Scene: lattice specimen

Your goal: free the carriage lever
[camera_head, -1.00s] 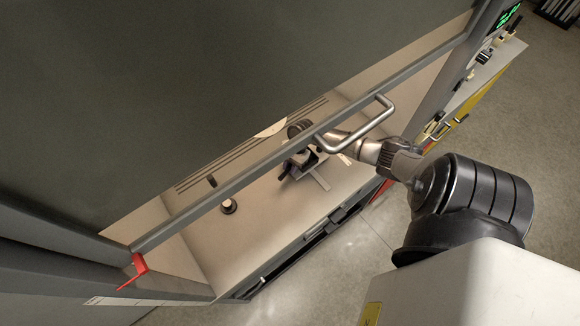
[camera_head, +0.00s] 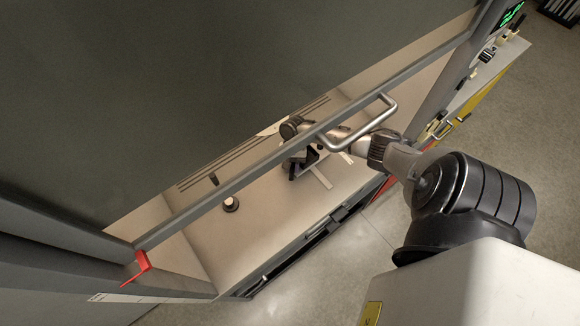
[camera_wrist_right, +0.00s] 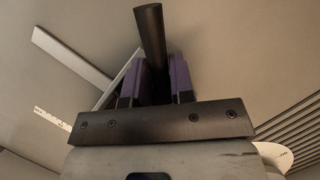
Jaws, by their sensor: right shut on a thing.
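My right gripper (camera_head: 300,163) is inside the hood, beyond the sash's lower bar, low over the pale work floor. In the right wrist view, its purple-padded fingers (camera_wrist_right: 155,85) are shut on a dark round rod (camera_wrist_right: 151,40), which stands out beyond the fingertips. I cannot tell for sure that this rod is the carriage lever. A flat pale bar (camera_head: 320,176) lies beside the gripper in the head view; a pale bar (camera_wrist_right: 72,55) also shows in the wrist view. The rod's lower end is hidden by the gripper. My left gripper is not in view.
The grey sash with its metal handle (camera_head: 358,123) hangs above my right arm. A small dark post with a pale top (camera_head: 230,203) stands left on the hood floor (camera_head: 262,222). A red bracket (camera_head: 140,268) is at the left frame. Slots line the back.

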